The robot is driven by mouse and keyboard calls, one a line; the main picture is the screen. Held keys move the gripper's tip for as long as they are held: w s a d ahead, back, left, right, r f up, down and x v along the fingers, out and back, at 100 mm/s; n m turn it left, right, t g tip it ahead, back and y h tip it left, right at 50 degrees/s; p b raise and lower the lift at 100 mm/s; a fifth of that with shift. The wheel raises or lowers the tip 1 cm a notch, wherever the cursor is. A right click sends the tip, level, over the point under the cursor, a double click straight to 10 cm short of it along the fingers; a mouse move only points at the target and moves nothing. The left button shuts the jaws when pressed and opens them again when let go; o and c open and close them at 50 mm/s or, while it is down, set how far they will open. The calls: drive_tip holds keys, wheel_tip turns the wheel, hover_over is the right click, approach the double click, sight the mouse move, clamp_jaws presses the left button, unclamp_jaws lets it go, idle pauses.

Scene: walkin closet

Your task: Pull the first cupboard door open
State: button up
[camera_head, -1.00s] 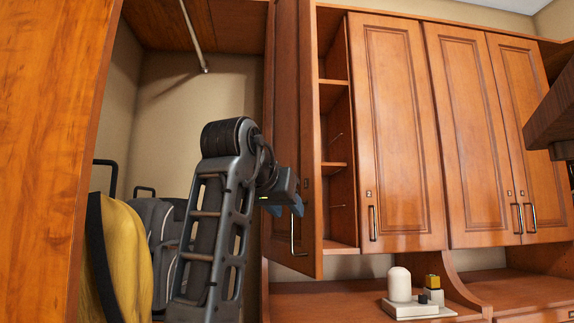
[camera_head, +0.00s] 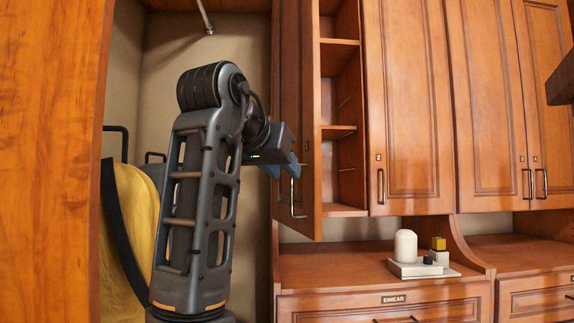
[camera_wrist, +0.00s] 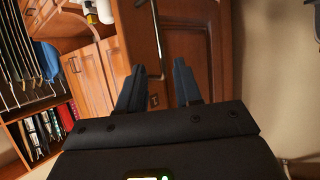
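The first cupboard door (camera_head: 293,100) is a brown wooden panel that stands swung open, nearly edge-on, at the left end of the wall cupboards. Its metal bar handle (camera_head: 293,198) is on the lower part of its left face. My gripper (camera_head: 284,170) is beside that face, just above the handle. In the wrist view, the two dark fingers of my gripper (camera_wrist: 158,85) are apart with the door panel (camera_wrist: 185,35) behind them. Nothing shows held between them. I cannot tell whether a finger touches the door.
Open shelves (camera_head: 340,130) show right of the door. More closed cupboard doors (camera_head: 410,100) stand further right. A counter (camera_head: 340,268) below carries a white tray with small items (camera_head: 420,268).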

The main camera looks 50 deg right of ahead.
drive_tip(key=shift+s+a, duration=0.1)
drive_tip(key=shift+a, duration=1.95)
drive_tip(key=shift+p, duration=0.5)
